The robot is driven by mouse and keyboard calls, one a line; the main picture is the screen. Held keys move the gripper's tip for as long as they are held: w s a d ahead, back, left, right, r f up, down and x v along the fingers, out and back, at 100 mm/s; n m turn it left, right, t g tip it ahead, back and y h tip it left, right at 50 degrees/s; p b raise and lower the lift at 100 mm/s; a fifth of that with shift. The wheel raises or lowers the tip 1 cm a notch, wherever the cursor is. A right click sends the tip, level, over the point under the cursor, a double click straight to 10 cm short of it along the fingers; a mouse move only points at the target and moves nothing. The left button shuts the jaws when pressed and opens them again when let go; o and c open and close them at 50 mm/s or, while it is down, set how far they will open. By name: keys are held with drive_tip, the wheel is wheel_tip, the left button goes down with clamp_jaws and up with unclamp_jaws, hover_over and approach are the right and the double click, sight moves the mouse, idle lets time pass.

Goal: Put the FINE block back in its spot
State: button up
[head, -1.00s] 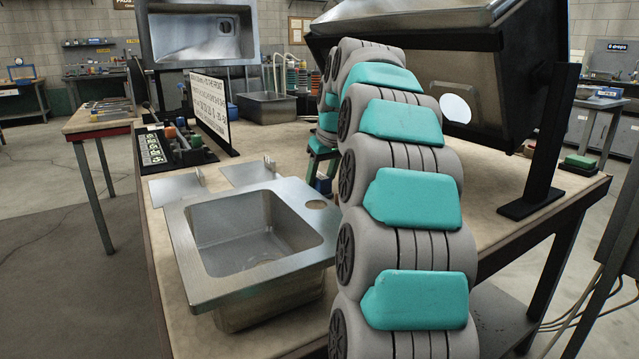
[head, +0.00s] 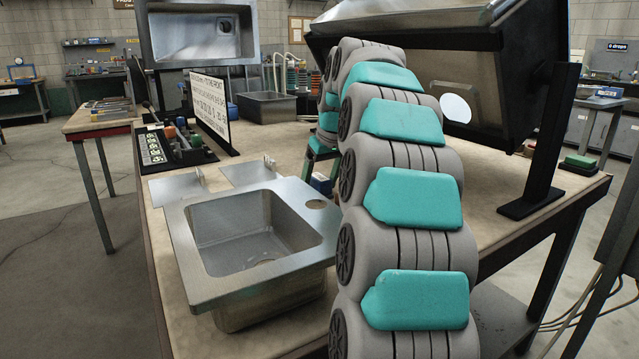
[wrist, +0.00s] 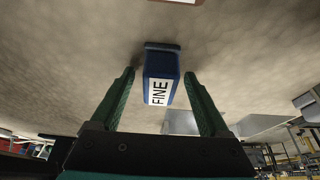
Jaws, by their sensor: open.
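The FINE block (wrist: 160,62) is dark blue with a white label reading FINE. It stands on the tan bench top in the wrist view. My gripper (wrist: 159,75) is open, with one green finger on each side of the block. Gaps show between the fingers and the block, so it is not gripped. In the head view the block (head: 320,184) is a small blue patch beside the sink's far right corner, partly hidden by my arm. My gripper (head: 316,165) is just above it there, mostly hidden. I cannot make out an empty spot for the block.
A steel sink (head: 180,235) sits at the bench's front, with two metal plates behind it. A black rack (head: 190,158) with coloured pieces stands at the back left, beside a white text board (head: 210,104). A tilted sink on a black stand (head: 530,208) is at right.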

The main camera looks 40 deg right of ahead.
drive_tip(key=p+v, duration=0.1)
drive_tip(key=v, duration=1.1)
idle(0.4)
